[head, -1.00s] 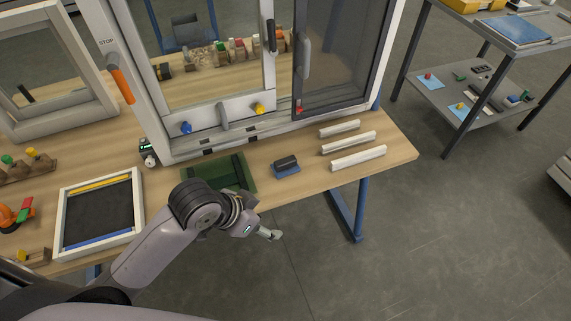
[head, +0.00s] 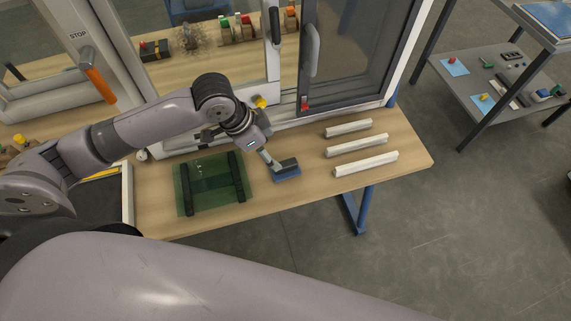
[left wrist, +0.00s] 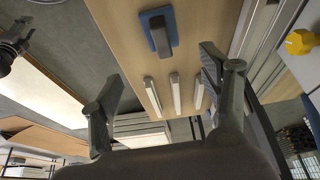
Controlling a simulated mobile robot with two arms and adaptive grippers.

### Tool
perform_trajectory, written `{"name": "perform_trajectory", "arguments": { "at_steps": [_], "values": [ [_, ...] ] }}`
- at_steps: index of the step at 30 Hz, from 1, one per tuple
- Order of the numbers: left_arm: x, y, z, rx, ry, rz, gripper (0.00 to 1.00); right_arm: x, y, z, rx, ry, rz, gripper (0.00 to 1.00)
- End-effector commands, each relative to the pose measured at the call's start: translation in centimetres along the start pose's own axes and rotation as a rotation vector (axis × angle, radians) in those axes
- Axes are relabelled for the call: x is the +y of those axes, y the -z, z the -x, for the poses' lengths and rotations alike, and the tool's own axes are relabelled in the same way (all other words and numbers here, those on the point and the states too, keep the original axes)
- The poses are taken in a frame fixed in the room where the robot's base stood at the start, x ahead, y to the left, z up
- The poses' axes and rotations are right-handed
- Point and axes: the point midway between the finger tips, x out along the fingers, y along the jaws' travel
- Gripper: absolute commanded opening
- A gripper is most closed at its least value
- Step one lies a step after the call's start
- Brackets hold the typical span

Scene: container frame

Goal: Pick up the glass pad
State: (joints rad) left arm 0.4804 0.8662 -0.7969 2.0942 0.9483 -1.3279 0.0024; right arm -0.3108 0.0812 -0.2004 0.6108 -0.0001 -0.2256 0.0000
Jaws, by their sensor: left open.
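The pad (head: 287,173) has a blue base and a dark grey handle block on top. It lies on the wooden table near the front edge, beside a green glass sheet (head: 212,185) with two black bars. My left gripper (head: 270,161) is just behind and left of the pad, its fingers partly overlapping it in the head view. In the left wrist view, the left gripper (left wrist: 163,72) has its fingers wide apart and empty, with the pad (left wrist: 149,24) beyond them. A dark mechanical part at that view's left edge looks like my right gripper (left wrist: 14,45); its jaws are unclear.
Three white bars (head: 361,145) lie right of the pad. The framed window unit (head: 180,145) stands behind, with a yellow knob (head: 260,102) close to my left wrist. A grey shelf cart (head: 480,80) stands at the right. Table around the pad is clear.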

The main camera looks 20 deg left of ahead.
Motion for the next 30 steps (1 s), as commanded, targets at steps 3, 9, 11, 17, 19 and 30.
{"name": "perform_trajectory", "arguments": {
  "at_steps": [3,9,11,17,19,30],
  "values": [
    [0.1,0.1,-2.6,-0.001,-0.003,0.002,0.7,-0.5,-2.5,0.6,-0.034,0.007,0.001,0.4],
    [0.0,0.1,-5.5,0.0,0.0,0.0,0.7,-0.2,1.1,0.8,0.018,0.002,0.001,0.4],
    [0.0,0.0,-5.9,0.0,0.001,0.0,0.7,0.1,2.6,0.8,0.043,-0.001,0.001,0.4],
    [0.2,-0.1,-7.5,-0.001,-0.001,0.0,0.7,0.4,3.9,1.4,0.059,-0.004,-0.001,0.4],
    [0.3,-0.2,-8.6,-0.002,-0.001,0.001,0.7,0.3,3.2,1.9,0.048,-0.003,-0.001,0.4],
    [0.2,-0.3,-11.4,0.001,0.003,-0.002,0.7,-0.1,0.6,2.1,0.009,0.001,-0.002,0.4]
  ]
}}
